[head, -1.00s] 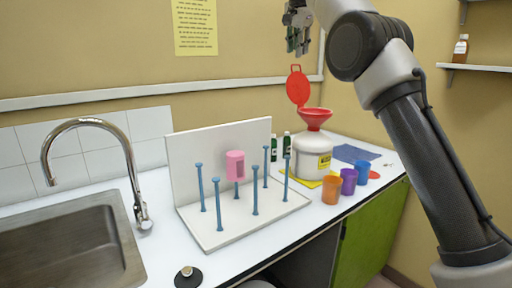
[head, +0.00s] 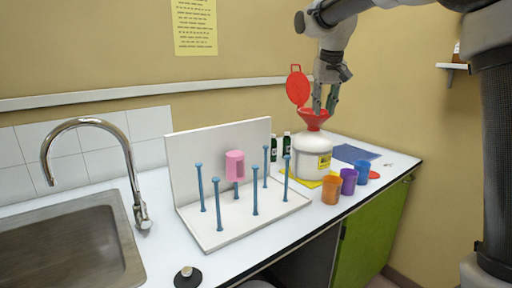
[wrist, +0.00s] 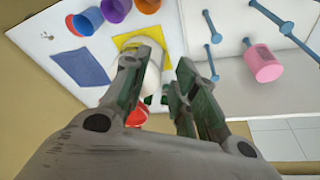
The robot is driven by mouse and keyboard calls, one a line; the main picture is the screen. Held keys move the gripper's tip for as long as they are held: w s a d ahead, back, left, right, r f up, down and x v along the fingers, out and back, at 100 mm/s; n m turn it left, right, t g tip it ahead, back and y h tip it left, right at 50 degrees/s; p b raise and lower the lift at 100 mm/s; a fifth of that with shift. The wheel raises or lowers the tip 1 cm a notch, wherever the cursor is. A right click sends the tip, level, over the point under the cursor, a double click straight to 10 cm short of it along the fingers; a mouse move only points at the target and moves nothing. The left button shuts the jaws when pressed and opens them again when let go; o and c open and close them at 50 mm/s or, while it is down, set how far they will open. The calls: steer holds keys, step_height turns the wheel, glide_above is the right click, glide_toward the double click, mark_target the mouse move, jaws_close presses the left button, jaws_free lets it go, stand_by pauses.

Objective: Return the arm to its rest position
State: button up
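My gripper (head: 324,108) hangs fingers-down in the head view, in front of or above the red funnel (head: 313,120) on the white waste container (head: 313,153). Its fingers are apart with nothing between them. In the wrist view my gripper (wrist: 165,85) also shows two separated fingers, and they hide most of the container and funnel. My arm comes in from the upper right in the head view.
A pink cup (head: 235,165) hangs on the pegged drying rack (head: 210,238). Orange (head: 331,190), purple (head: 348,182) and blue (head: 362,172) cups stand on the counter. A red lid (head: 298,86) stands up behind the funnel. The sink (head: 60,245) is at left.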

steer(key=s+d+f, duration=0.3)
steer(key=s+d, duration=0.2)
steer(key=s, duration=0.7)
steer(key=s+d+f, duration=0.4)
steer(key=s+d, duration=0.1)
steer(key=s, duration=0.7)
steer(key=s+d+f+t, duration=0.1)
steer(key=s+d+f, duration=0.2)
steer(key=s, duration=0.9)
steer(key=shift+d+f+m, duration=0.15)
steer(key=shift+d+m, duration=0.25)
steer(key=shift+d, duration=0.95)
